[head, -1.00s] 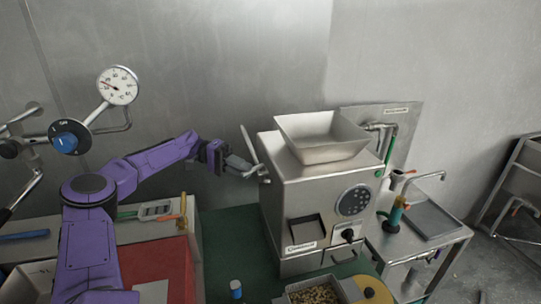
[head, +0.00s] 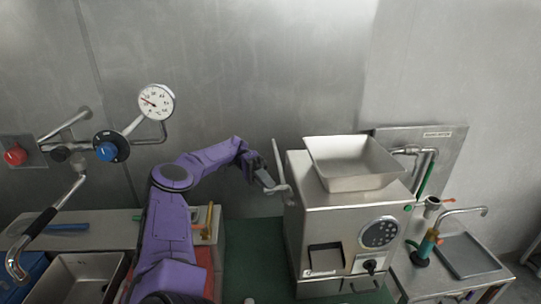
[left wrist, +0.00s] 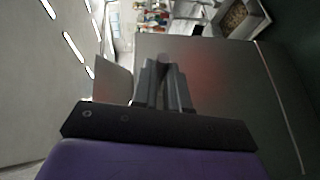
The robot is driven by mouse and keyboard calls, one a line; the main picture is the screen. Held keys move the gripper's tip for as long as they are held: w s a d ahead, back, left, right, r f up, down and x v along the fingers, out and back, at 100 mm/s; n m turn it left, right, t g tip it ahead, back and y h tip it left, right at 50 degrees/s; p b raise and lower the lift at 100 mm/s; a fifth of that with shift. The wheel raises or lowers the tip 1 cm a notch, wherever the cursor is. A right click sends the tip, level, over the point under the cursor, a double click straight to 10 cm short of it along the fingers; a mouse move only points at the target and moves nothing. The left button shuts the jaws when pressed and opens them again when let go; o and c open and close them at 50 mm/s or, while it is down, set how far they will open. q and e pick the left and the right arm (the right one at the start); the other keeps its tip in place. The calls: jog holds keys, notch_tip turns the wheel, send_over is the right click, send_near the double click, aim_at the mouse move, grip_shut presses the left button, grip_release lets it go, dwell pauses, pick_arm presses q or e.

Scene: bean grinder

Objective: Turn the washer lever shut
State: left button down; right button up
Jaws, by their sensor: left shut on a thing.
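A grey lever (head: 277,158) stands nearly upright at the left side of the steel grinder (head: 335,218). I cannot tell for sure that it is the washer lever. My left gripper (head: 272,187) reaches in from the left and is shut at the lever's lower end, close to the grinder's side wall. In the left wrist view its fingers (left wrist: 164,78) are close together beside the grinder's dark side (left wrist: 215,75), around a small grey end. A pale plate-like part (left wrist: 113,82) stands left of the fingers. My right gripper is not in view.
A wide hopper (head: 352,160) tops the grinder. A washing stand (head: 455,258) with a tap is at the right. At the left are a wall gauge (head: 157,102), a blue knob (head: 107,152), a red knob (head: 14,155) and a black-handled pipe (head: 40,223).

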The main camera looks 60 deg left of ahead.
pick_arm(q)
jog(key=shift+f, duration=0.1)
jog(key=c, duration=1.1)
grip_release()
jog(key=shift+d, duration=0.2)
jog(key=shift+w+r, duration=0.1)
jog(key=shift+r, duration=0.1)
